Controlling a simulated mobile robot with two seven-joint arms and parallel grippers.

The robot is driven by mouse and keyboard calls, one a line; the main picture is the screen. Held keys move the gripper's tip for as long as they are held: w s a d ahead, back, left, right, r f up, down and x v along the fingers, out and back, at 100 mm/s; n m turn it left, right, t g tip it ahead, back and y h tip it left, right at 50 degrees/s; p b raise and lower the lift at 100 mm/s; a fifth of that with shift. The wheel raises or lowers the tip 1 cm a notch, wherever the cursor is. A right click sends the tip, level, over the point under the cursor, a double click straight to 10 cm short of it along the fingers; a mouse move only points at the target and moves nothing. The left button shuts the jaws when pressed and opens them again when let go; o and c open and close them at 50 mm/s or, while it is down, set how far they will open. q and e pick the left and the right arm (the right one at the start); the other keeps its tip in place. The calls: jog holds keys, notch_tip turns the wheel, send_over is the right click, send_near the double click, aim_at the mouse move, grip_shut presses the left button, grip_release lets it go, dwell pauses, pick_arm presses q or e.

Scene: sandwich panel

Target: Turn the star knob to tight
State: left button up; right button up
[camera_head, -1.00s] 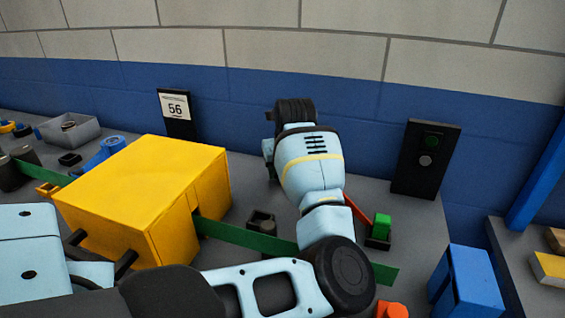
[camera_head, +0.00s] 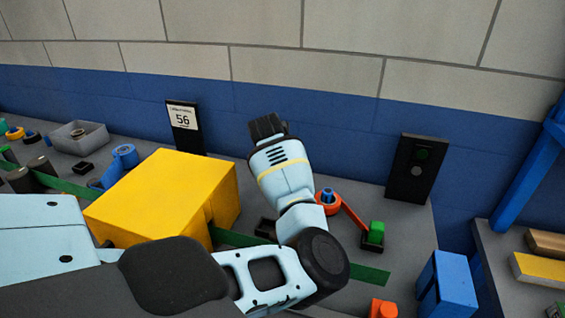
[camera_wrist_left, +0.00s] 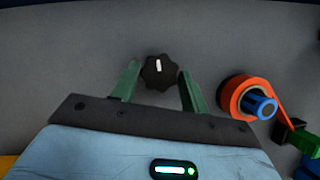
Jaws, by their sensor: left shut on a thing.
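The star knob (camera_wrist_left: 158,70) is black and lobed with a white pointer mark, seen in the left wrist view against a grey surface. The mark points nearly straight up in that view. My left gripper (camera_wrist_left: 158,84) has its two green fingers on either side of the knob and is shut on it. In the head view my left arm's wrist hides the knob and the fingers. Any tight marking is not visible. My right gripper is in neither view.
An orange ring with a blue centre (camera_wrist_left: 252,99) sits right of the knob. A yellow box (camera_head: 165,195) stands left of my arm over a green strip (camera_head: 365,271). A black panel (camera_head: 416,168) and a 56 sign (camera_head: 183,118) stand at the back.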

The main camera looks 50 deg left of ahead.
pick_arm(q)
jog(key=shift+r+m+h+p, duration=0.1)
jog(key=shift+m+h+p, duration=0.25)
jog(key=shift+m, duration=0.45)
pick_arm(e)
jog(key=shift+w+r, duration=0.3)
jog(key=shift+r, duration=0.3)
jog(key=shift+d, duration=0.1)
pick_arm(q)
jog(key=o, duration=1)
jog(key=v, duration=0.7)
jog(key=shift+s+r+p, duration=0.2)
jog(key=shift+r+p, duration=0.1)
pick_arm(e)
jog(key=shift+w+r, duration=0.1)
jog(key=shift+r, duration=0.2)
